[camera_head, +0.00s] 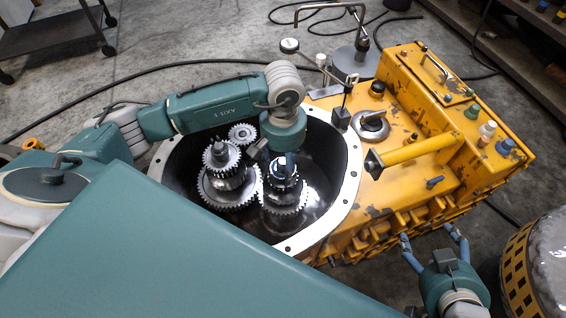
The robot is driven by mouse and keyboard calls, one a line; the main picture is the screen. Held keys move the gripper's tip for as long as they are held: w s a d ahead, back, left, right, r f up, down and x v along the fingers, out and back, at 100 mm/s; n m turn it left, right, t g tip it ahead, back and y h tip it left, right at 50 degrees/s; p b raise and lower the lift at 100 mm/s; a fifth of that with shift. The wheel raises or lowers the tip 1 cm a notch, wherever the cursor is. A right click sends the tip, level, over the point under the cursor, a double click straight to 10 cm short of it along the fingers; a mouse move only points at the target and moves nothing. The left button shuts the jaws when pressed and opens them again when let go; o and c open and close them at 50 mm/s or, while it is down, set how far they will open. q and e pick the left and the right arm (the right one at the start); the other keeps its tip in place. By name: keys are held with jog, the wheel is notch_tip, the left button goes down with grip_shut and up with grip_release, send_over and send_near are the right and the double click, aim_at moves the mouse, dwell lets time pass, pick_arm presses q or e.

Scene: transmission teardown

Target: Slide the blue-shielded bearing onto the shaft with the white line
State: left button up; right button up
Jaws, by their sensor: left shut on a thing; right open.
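My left gripper (270,158) reaches down into the open round housing from above, over the right-hand gear stack (286,198). It is shut on a small dark ring with a bluish patch, which looks like the blue-shielded bearing (283,166). The ring is at the top of that stack; I cannot tell whether it is around the shaft or just above it. A second gear stack (228,186) with its own shaft stands to the left, with a small gear (242,132) behind it. I cannot make out a white line on either shaft. My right gripper (434,240) is open and empty, outside the housing.
The yellow transmission case (400,185) fills the right, with a pale flange rim (346,190) around the gears. A yellow-banded barrel (518,270) stands at the lower right. A dark cart (50,38) is far left.

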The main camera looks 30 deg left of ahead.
pick_arm(q)
jog(key=shift+f+b, duration=0.35)
jog(key=shift+b, duration=0.05)
jog(key=o, duration=1.5)
pick_arm(e)
jog(key=w+r+t, duration=0.1)
jog(key=w+a+r+t, duration=0.1)
jog(key=w+r, duration=0.1)
jog(key=shift+a+y, duration=0.1)
jog(key=shift+y, duration=0.2)
pick_arm(q)
jog(key=o, duration=0.5)
jog(key=shift+c, duration=0.2)
jog(key=shift+r, duration=0.1)
pick_arm(e)
jog(key=shift+s, duration=0.1)
